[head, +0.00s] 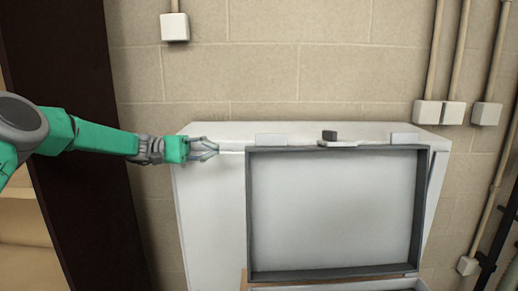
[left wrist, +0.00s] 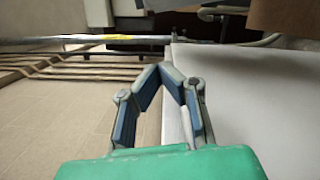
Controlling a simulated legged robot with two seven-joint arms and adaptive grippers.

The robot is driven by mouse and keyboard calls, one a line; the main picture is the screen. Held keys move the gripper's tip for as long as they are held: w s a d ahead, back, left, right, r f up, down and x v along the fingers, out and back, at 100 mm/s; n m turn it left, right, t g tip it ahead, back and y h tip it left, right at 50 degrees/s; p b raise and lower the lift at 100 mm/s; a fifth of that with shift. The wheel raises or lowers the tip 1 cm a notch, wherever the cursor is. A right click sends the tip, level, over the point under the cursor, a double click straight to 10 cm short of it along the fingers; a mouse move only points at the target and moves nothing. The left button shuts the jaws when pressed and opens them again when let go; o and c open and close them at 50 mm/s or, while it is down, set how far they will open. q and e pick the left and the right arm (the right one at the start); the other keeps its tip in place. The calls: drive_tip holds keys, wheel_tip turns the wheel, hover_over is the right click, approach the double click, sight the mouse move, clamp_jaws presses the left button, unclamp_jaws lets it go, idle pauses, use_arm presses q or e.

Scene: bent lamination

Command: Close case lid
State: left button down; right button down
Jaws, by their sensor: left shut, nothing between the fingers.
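The case lid (head: 335,210) stands open and upright in the head view, a pale grey panel in a dark frame. A latch (head: 336,139) sits at the middle of its top edge. Only a strip of the case base (head: 385,286) shows at the bottom edge. My left gripper (head: 215,150) is shut and empty, just left of the lid's top left corner, with its fingers pointing right. In the left wrist view the fingertips (left wrist: 162,72) meet with nothing between them. I cannot tell if the fingers touch the lid. My right gripper is not in view.
A white cabinet or box (head: 210,225) stands behind the lid against a block wall (head: 270,60). A dark upright panel (head: 75,130) is at the left, below and behind my left arm. Pipes with white boxes (head: 486,114) run along the wall at right.

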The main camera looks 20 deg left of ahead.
sight(250, 147)
use_arm(q)
drive_tip(key=shift+s+d+r+p, duration=0.5)
drive_tip(key=shift+d, duration=1.55)
drive_tip(key=shift+s+d+r+p, duration=0.45)
drive_tip(key=shift+s+d+r, duration=0.05)
drive_tip(key=shift+d, duration=1.5)
drive_tip(key=shift+s+d+r+p, duration=0.5)
drive_tip(key=shift+d, duration=1.55)
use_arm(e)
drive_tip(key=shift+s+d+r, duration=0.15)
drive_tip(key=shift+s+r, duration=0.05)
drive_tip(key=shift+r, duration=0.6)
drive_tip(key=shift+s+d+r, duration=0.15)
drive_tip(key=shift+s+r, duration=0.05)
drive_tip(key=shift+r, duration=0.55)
